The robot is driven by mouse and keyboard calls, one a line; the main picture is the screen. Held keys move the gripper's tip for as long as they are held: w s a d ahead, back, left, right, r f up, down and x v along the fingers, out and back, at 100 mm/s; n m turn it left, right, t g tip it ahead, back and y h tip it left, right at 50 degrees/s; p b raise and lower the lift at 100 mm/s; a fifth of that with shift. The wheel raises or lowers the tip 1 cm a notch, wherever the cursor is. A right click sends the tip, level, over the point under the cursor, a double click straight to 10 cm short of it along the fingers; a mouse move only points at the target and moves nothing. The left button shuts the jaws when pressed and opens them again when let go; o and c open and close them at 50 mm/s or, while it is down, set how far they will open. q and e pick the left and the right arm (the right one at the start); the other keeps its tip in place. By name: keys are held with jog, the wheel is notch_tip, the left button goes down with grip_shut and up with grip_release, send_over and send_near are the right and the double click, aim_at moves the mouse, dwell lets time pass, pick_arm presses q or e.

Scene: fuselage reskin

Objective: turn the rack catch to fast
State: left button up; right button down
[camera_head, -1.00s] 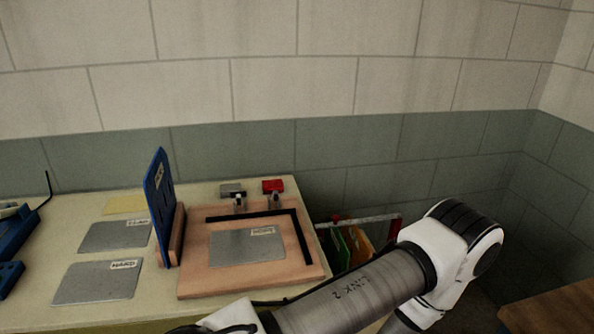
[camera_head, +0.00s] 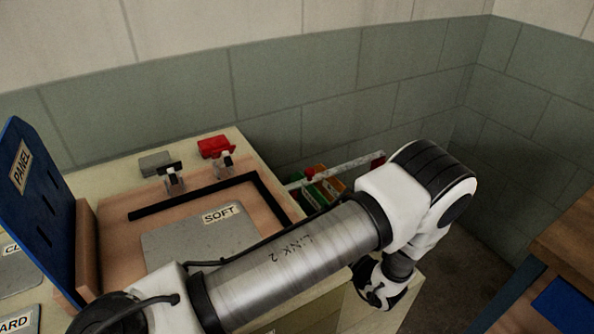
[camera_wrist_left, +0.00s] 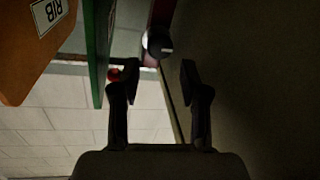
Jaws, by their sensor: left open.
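The rack stands off the table's right side, with a pale rail (camera_head: 345,171) and green and orange hanging plates (camera_head: 325,192). A red knob (camera_head: 309,173) sits near the rail's left part, and a dark red piece (camera_head: 378,160) is at its right end. My left gripper (camera_wrist_left: 160,72) is open and empty in the left wrist view. The red knob (camera_wrist_left: 114,73) shows beside its left finger. A grey round end (camera_wrist_left: 157,42) on a dark red bar (camera_wrist_left: 161,14) lies ahead, between the fingers' lines. I cannot tell which part is the catch or its setting.
A green plate (camera_wrist_left: 98,45) and an orange plate (camera_wrist_left: 35,50) labelled RIB hang close left of the left gripper. The board with the SOFT sheet (camera_head: 190,240) and the blue PANEL piece (camera_head: 35,200) are on the table. A wooden table (camera_head: 560,255) stands at right.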

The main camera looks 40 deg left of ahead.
pick_arm(q)
jog(key=a, duration=0.5)
jog(key=shift+w, duration=0.3)
jog(key=shift+d, duration=0.1)
grip_shut()
jog(key=shift+m, duration=0.4)
grip_release()
jog(key=d, duration=0.7)
jog(key=shift+s+d, duration=0.15)
jog(key=shift+s, duration=0.2)
jog(key=shift+d+f, duration=0.1)
jog(key=shift+f, duration=0.05)
